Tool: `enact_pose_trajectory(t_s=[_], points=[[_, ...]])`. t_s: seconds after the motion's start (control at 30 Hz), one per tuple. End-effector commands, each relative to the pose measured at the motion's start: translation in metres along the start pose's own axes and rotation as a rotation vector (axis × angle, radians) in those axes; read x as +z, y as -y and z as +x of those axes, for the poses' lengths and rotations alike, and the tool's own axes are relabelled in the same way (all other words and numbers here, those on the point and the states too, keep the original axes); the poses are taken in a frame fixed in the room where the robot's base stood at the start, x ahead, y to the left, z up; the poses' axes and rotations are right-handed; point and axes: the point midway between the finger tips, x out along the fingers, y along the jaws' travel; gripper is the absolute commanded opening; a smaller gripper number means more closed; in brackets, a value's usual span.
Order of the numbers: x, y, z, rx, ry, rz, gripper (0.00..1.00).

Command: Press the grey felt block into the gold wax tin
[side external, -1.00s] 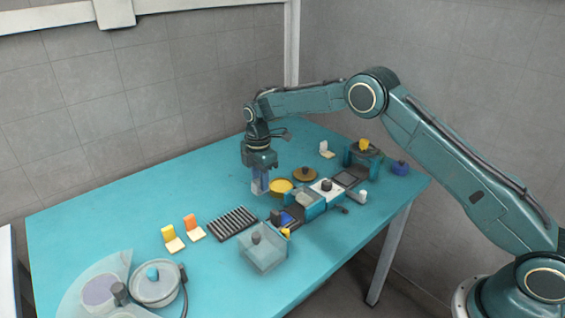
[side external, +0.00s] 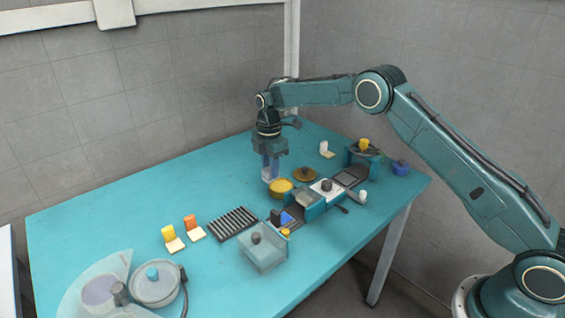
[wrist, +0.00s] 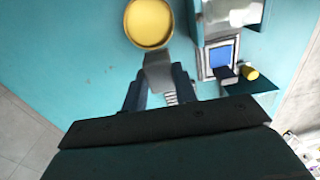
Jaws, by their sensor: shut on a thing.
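My gripper (side external: 270,165) points down and is shut on the grey felt block (wrist: 158,72). In the wrist view the block sticks out past the fingers of my gripper (wrist: 156,90). In the side view the pale lower end of the block (side external: 266,174) shows under the fingers, above the table. The gold wax tin (side external: 280,188) is round and stands on the table just in front of the gripper. It also shows in the wrist view (wrist: 149,24), just beyond the block's end. Block and tin look apart, but the height between them is hard to judge.
A brown round dish (side external: 304,174) stands right of the tin. A row of teal fixtures (side external: 312,207) runs close by, with a blue pad (wrist: 220,57) among them. A dark ribbed rack (side external: 233,222) lies at the front left. The table's back left is clear.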

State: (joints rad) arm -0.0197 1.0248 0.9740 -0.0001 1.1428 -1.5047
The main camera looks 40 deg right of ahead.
Motion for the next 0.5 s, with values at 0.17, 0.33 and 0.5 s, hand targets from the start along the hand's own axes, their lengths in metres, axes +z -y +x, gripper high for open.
enact_pose_trajectory(t_s=[0.17,0.33,0.5], points=[[0.034,-0.006,-0.01,0.001,0.0,0.002,0.08],[0.045,-0.007,-0.015,0.0,0.0,-0.001,0.08],[0.045,-0.007,-0.014,0.0,0.0,-0.001,0.08]])
